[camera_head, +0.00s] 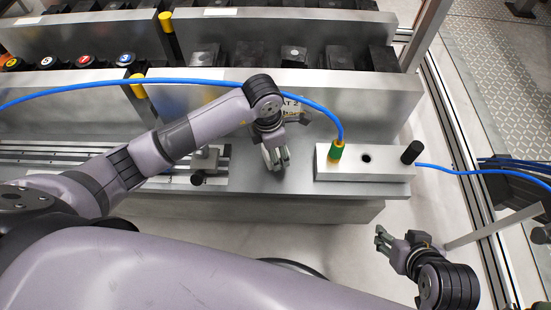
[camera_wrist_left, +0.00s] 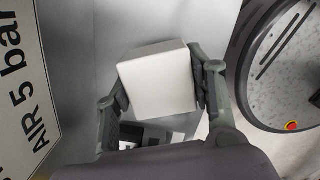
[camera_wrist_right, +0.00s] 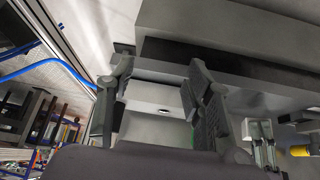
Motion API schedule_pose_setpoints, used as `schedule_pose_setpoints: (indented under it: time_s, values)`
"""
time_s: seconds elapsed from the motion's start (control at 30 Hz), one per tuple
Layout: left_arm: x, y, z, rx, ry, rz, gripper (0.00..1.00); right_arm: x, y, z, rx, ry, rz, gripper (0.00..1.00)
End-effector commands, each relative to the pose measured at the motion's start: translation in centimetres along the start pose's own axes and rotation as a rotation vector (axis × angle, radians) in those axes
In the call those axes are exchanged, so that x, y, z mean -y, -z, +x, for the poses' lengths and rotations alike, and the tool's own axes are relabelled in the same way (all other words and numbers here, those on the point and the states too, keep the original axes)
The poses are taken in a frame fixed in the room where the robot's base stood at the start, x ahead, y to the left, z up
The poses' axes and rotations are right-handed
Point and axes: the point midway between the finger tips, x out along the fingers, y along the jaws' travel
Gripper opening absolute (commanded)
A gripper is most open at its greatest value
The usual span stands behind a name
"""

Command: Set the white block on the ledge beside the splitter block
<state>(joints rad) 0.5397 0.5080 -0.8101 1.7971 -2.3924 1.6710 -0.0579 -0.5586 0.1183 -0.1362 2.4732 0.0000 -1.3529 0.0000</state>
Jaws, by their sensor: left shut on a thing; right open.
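The white block (camera_wrist_left: 158,80) is between the fingers of my left gripper (camera_wrist_left: 160,92), which is shut on it in the left wrist view. In the head view my left gripper (camera_head: 276,157) is over the grey ledge (camera_head: 260,187), left of the splitter block, and hides the white block. The splitter block (camera_head: 340,170) is a pale metal block with a green fitting, an open hole and a black fitting. My right gripper (camera_head: 388,243) is open and empty, in front of and below the splitter block. The right wrist view shows its spread fingers (camera_wrist_right: 155,100).
A blue hose (camera_head: 200,81) arches over the left arm to the green fitting. Another blue hose (camera_head: 470,172) runs right from the block. A white label (camera_wrist_left: 25,90) lies left of the held block. Racks with black parts (camera_head: 293,57) stand behind. Ledge between left gripper and splitter block is clear.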

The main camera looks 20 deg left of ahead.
Motion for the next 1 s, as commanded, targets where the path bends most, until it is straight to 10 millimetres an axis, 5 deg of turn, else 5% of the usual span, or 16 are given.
schedule_pose_setpoints:
  time_s: [0.4, 0.97, 1.0]
  values:
    - [0.0, 0.4, 3.7, 0.002, 0.0, 0.001, 0.02, 0.7, 5.1, 0.5, -0.237, 0.013, -0.006, 0.47]
    - [0.0, 0.4, 4.0, 0.002, -0.001, 0.001, 0.02, 0.7, 6.1, 0.4, -0.283, 0.015, -0.006, 0.47]
    - [0.0, 0.5, 4.0, 0.0, 0.0, 0.001, 0.52, 0.7, 6.2, 0.3, -0.288, 0.015, -0.006, 0.47]
